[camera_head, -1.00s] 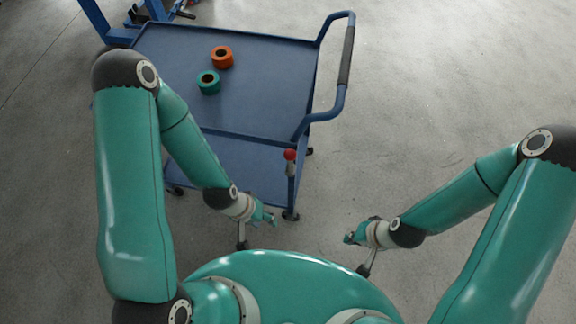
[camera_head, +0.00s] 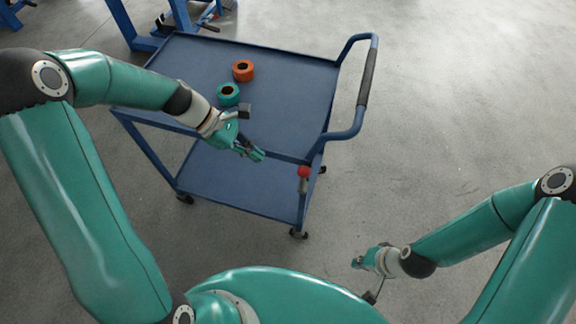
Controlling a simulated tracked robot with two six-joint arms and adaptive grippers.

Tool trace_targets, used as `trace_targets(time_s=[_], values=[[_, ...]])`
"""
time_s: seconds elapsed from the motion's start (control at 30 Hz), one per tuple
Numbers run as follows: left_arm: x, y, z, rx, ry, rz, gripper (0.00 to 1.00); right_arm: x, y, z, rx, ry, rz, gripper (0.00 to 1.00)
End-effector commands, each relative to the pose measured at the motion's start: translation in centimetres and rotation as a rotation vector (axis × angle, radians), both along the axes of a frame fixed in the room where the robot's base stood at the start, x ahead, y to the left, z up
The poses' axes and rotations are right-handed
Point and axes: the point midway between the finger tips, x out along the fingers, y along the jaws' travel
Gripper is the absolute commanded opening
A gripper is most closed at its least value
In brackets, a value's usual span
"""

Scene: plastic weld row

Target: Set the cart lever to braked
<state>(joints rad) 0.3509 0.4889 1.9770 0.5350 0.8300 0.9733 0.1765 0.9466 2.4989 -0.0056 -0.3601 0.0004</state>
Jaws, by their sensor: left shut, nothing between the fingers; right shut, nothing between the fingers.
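The blue cart (camera_head: 285,55) stands in the upper middle, with a push handle (camera_head: 366,78) on its right side. The cart lever, a short grey stem with a red knob (camera_head: 303,172), stands upright at the cart's near right corner. My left gripper (camera_head: 259,156) is shut and empty, above the cart's near edge, left of the red knob and apart from it. My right gripper (camera_head: 356,263) is shut and empty, over the floor to the lower right of the cart.
An orange ring (camera_head: 243,70) and a green ring (camera_head: 228,93) lie on the cart's top tray, close to my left wrist. A blue frame (camera_head: 150,40) stands behind the cart at upper left. The grey floor right of the cart is clear.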

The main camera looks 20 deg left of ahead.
Motion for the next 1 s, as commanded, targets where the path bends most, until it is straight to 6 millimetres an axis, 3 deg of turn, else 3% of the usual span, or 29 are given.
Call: trace_targets(time_s=[0.03, 0.2, 0.57, 0.77, 1.0], values=[[0.5, 1.1, 0.7, 0.013, -0.025, 0.024, 0.0, 0.0, 0.0, -0.1, 0.0, 0.0, 0.0, 0.0], [0.6, 2.6, 1.3, 0.026, -0.046, 0.055, 0.0, 0.0, 0.0, -0.2, 0.0, 0.0, 0.0, 0.0], [0.6, 2.5, 1.1, 0.027, -0.044, 0.053, 0.0, 0.0, 0.0, -0.2, 0.0, 0.0, 0.0, 0.0], [0.8, 1.4, 0.0, 0.026, -0.042, 0.052, 0.0, 0.0, 0.0, -0.1, 0.0, 0.0, 0.0, 0.0], [1.2, -1.5, -3.4, 0.025, -0.039, 0.048, 0.0, 0.0, 0.0, -0.1, 0.0, 0.0, 0.0, 0.0]])
